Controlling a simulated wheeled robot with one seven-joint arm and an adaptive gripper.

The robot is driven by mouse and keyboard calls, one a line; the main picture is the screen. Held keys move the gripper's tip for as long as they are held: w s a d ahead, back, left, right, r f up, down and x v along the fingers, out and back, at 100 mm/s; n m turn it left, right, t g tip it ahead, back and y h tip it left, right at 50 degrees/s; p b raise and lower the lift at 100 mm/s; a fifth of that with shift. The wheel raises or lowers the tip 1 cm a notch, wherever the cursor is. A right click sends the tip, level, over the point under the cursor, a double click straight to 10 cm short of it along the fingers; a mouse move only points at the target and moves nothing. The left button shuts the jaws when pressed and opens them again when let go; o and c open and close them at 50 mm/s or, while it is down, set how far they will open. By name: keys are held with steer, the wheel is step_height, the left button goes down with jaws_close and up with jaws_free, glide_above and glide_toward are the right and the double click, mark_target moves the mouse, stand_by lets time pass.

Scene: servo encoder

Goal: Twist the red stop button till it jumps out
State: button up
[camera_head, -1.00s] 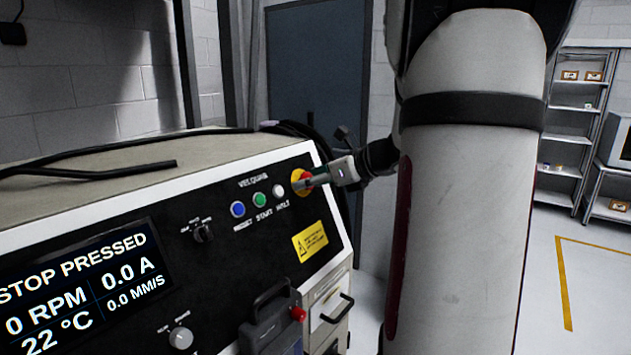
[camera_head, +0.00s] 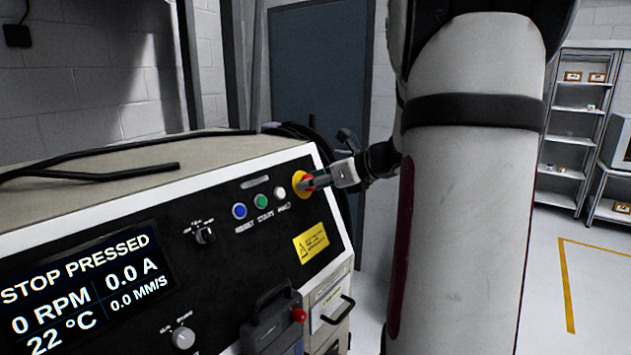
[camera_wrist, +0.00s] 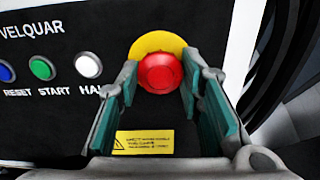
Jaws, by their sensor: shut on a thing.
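The red stop button (camera_wrist: 160,74) sits on a yellow round plate (camera_wrist: 157,42) at the panel's upper right. In the head view the red button (camera_head: 307,184) shows only partly behind my fingers, with the yellow plate (camera_head: 297,180) around it. My gripper (camera_head: 316,182) reaches it from the right. In the wrist view my gripper (camera_wrist: 161,90) has one finger on each side of the button, shut on it. The fingertip contact is partly hidden. The display (camera_head: 85,290) reads STOP PRESSED, 0 RPM and 0.0 A.
Blue (camera_head: 239,211), green (camera_head: 261,201) and white (camera_head: 280,193) buttons lie left of the stop button. A yellow warning label (camera_head: 310,243) is below it. A black cable (camera_head: 95,160) lies on the cabinet top. A dark box with a handle (camera_head: 272,325) projects lower down.

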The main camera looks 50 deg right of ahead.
steer(key=shift+r+m+p, duration=0.1)
steer(key=shift+m+p, duration=1.55)
steer(key=shift+m, duration=0.45)
steer(key=o, duration=0.9)
steer(key=p+v, duration=0.3)
steer(key=v, duration=0.4)
steer(key=shift+p, duration=0.4)
steer(key=shift+a, duration=0.1)
